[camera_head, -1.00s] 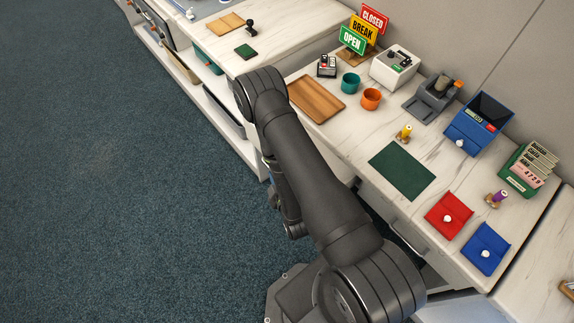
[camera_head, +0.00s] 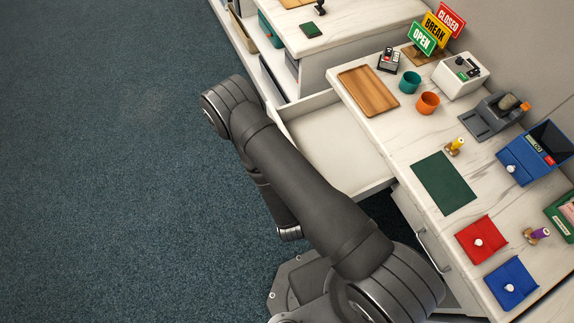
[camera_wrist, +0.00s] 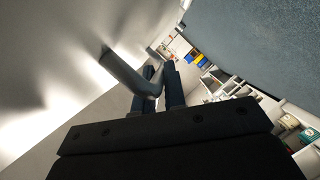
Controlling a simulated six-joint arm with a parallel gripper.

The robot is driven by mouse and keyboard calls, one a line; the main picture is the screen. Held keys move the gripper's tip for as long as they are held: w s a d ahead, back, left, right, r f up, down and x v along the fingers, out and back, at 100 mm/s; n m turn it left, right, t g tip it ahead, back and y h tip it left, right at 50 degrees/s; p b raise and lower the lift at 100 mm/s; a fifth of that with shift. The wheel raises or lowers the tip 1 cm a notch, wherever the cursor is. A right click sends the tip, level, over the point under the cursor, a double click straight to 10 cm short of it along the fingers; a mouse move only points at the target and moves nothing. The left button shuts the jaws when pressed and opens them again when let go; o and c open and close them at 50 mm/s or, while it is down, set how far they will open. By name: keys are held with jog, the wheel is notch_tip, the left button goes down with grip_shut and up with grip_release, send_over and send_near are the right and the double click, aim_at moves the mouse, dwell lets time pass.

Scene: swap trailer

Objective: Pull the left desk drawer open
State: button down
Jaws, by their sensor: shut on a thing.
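The left desk drawer (camera_head: 328,143) stands pulled out from under the desk top, and its pale inside looks empty in the head view. Its metal bar handle (camera_wrist: 122,70) shows in the wrist view against the pale drawer front (camera_wrist: 60,60). My gripper (camera_wrist: 158,88) is shut on the handle, with one dark finger on each side of the bar's end. In the head view my arm hides the gripper and the drawer's front.
The right drawer handle (camera_head: 432,250) shows on a closed front near my base. The desk top holds a wooden tray (camera_head: 368,90), a green mat (camera_head: 443,183), a teal cup (camera_head: 410,82) and an orange cup (camera_head: 428,103). The carpet (camera_head: 110,180) at left is clear.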

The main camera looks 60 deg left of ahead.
jog(key=c, duration=1.5)
grip_release()
jog(key=v, duration=0.7)
jog(key=shift+d, duration=0.25)
jog(key=shift+s+a, duration=0.1)
jog(key=x, duration=0.7)
jog(key=shift+a, duration=0.25)
jog(key=shift+w, duration=0.3)
jog(key=shift+s+d, duration=0.1)
